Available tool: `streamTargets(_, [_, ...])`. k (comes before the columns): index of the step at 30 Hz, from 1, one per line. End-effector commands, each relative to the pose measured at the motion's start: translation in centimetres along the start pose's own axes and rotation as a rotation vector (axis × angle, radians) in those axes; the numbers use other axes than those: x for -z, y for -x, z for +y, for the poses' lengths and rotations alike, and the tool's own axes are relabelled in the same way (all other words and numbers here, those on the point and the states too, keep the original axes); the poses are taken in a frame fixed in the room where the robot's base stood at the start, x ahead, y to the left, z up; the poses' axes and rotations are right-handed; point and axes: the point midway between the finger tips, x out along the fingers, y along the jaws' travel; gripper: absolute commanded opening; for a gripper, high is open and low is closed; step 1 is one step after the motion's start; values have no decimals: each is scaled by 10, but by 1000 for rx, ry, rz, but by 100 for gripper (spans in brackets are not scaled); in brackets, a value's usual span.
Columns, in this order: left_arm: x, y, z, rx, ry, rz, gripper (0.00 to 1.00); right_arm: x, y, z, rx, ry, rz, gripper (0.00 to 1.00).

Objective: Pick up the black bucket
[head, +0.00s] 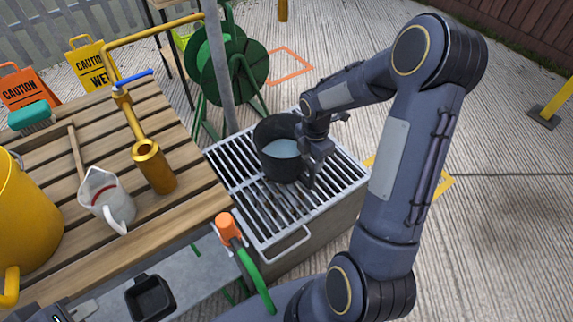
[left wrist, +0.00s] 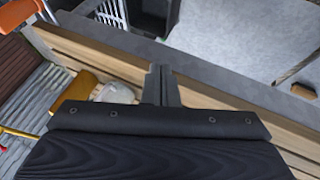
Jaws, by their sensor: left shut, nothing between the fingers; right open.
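The black bucket (head: 270,164) stands upright on the metal grate (head: 243,187) in the head view, with pale blue-grey liquid or a light bottom showing inside. My right gripper (head: 311,166) is open at the bucket's right side, close to its rim. I cannot tell whether a finger is inside the bucket or touching it. My left gripper (left wrist: 162,84) is shut and empty in the left wrist view, above a wooden edge. Only a part of it shows at the bottom left of the head view.
A slatted wooden table (head: 105,235) at left holds a white jug (head: 106,199), a yellow bucket (head: 28,215), a brass nozzle piece (head: 154,167) and a brush (head: 32,115). A green hose reel (head: 235,65) and grey post stand behind the grate. An orange-ended hose (head: 229,230) is in front. Floor at right is open.

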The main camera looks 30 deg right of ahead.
Motion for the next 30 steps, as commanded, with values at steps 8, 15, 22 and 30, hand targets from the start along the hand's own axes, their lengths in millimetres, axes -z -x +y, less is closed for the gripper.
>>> streamTargets(8, [-3, -7, -3, 0, 0, 1, 0, -1, -29, -1, 4, 5, 1, 44])
streamTargets(15, [-9, -17, -8, 0, 0, 1, 0, -7, -61, -6, 5, 3, 1, 44])
streamTargets(22, [-10, -20, -9, 0, 0, 0, 0, -6, -76, -5, 2, 3, 0, 44])
streamTargets(30, [-10, -19, -9, 0, 0, 0, 0, -6, -75, -4, 2, 2, 1, 25])
